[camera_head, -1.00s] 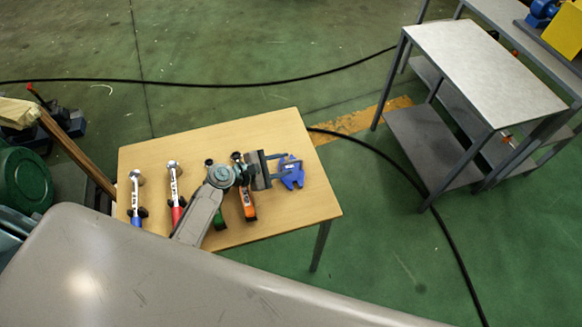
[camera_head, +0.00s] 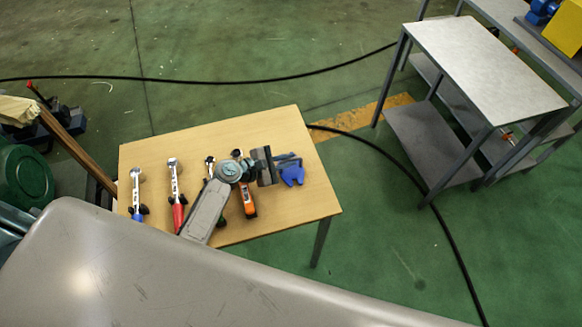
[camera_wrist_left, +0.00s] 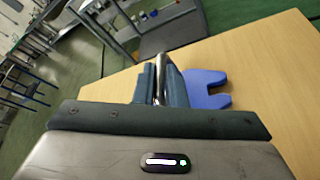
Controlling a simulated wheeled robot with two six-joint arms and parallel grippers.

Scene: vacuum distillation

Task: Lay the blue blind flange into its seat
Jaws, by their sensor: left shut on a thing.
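The blue blind flange (camera_head: 292,175) is a flat blue piece with notched edges. It is at the right end of the wooden table (camera_head: 225,140). My left gripper (camera_head: 284,160) is over its far left part and covers some of it. In the left wrist view, the flange (camera_wrist_left: 206,97) shows beside and behind the fingers. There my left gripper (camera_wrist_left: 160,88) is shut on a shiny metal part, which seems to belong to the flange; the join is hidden. I cannot tell whether the flange touches the table. The seat is not identifiable. My right gripper is out of view.
On the table, left of the flange, lie a blue-handled tool (camera_head: 136,195), a red-handled tool (camera_head: 176,195) and an orange one (camera_head: 247,197). A grey metal table (camera_head: 480,70) stands at the upper right. A black cable (camera_head: 420,175) crosses the green floor.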

